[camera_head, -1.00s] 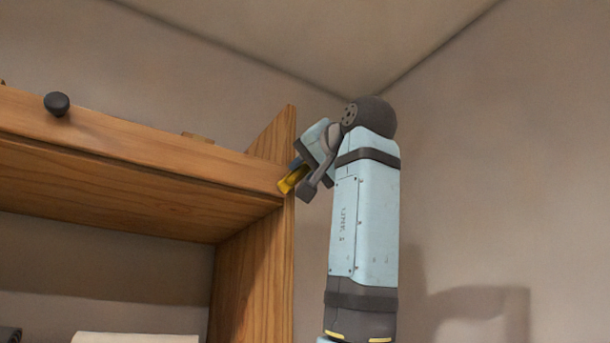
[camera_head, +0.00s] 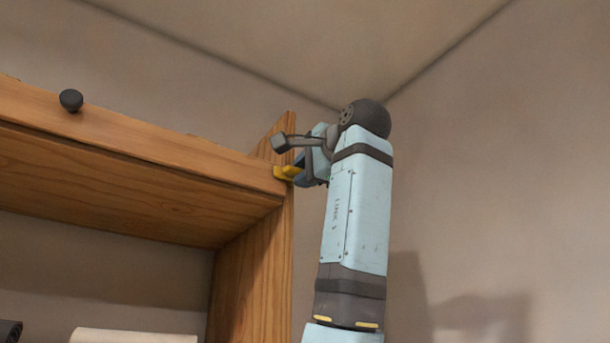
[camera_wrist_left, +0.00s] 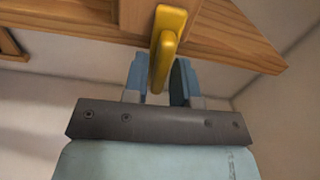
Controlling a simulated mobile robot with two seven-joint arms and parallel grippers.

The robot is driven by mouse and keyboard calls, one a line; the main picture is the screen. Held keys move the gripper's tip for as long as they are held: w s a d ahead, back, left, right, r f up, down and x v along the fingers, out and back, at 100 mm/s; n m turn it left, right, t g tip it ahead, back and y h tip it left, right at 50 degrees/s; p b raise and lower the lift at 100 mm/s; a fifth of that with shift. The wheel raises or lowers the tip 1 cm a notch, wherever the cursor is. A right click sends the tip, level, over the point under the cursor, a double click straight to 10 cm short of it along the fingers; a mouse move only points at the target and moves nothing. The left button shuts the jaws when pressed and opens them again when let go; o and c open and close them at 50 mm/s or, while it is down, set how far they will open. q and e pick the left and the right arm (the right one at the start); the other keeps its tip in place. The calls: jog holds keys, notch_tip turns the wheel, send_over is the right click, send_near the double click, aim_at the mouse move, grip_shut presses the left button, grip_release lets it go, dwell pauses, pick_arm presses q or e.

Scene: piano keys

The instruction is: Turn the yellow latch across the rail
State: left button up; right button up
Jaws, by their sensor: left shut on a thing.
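The yellow latch (camera_head: 287,172) sits at the right end of the wooden rail (camera_head: 160,146), by the upright side panel (camera_head: 252,262). In the left wrist view the latch (camera_wrist_left: 165,45) shows as a thick yellow bar running from the wood down between the fingers. My left gripper (camera_head: 296,170) is at the latch, and in the wrist view its two blue fingers (camera_wrist_left: 160,80) stand on either side of it, shut on it. The latch's far end is partly hidden by the gripper in the head view. My right gripper is not in view.
A dark round knob (camera_head: 71,100) sticks up on the rail at the left. A rolled cream item (camera_head: 135,335) and a dark one (camera_head: 10,331) lie low at the left. The space right of the shelf, before the plain wall, holds only my arm.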

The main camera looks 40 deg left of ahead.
pick_arm(q)
jog(key=shift+m, duration=0.3)
dwell(0.4)
jog(key=o, duration=0.7)
jog(key=b+v, duration=0.2)
jog(key=v, duration=1.2)
jog(key=shift+b, duration=0.4)
